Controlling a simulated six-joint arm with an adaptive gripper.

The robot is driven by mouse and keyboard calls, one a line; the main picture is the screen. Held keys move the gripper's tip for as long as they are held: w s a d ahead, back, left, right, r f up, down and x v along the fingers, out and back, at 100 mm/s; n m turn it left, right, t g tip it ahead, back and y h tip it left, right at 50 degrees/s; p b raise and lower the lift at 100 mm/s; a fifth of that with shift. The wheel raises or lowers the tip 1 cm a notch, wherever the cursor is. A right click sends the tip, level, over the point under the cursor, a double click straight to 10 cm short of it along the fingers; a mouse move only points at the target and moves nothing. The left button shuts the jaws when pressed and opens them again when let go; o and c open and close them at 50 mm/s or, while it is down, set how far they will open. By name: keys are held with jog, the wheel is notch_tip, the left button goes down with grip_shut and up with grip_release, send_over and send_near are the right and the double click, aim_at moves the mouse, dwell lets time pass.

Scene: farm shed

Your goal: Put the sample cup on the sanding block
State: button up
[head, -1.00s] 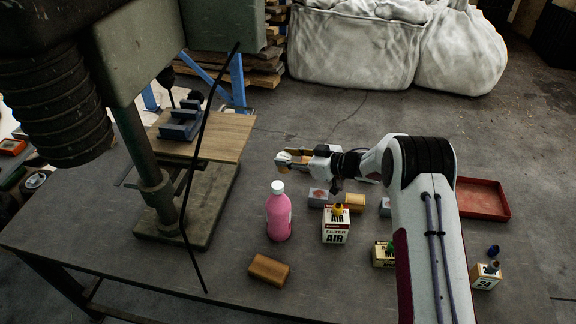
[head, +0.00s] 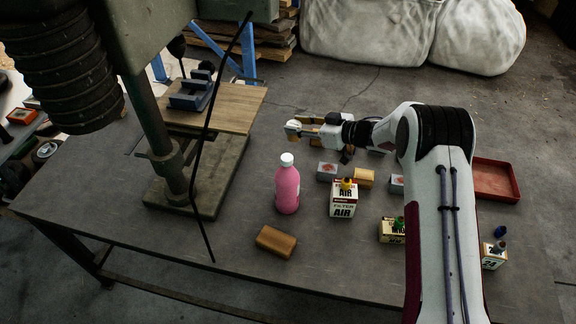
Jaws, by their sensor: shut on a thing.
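My gripper (head: 297,128) is at the end of the arm, above the back part of the grey table. It is shut on a small white thing, which looks like the sample cup (head: 292,127); the fingers hide part of it. A brown rounded block (head: 276,241), which looks like the sanding block, lies flat near the table's front edge, its top bare. The gripper is well behind this block and apart from it. A shorter tan block (head: 364,178) lies behind the air filter box; I cannot rule it out as the sanding block.
A pink bottle (head: 287,188) stands between gripper and brown block. An air filter box (head: 343,199), a grey block (head: 327,171) and another box (head: 391,230) are to its right. A red tray (head: 494,180) is at right. A drill press (head: 160,150) with a thin black rod stands left.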

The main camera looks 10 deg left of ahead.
jog(key=shift+r, duration=0.1)
notch_tip(320, 180, up, 14)
jog(key=n+g+y, duration=0.1)
jog(key=n+g, duration=0.2)
send_over(281, 241)
notch_tip(281, 241, down, 10)
jog(key=shift+f, duration=0.25)
dwell(1.4)
jog(key=shift+f, duration=0.2)
jog(key=shift+f, duration=2.7)
jog(key=shift+f, duration=0.15)
jog(key=shift+f, duration=1.95)
jog(key=shift+f, duration=0.15)
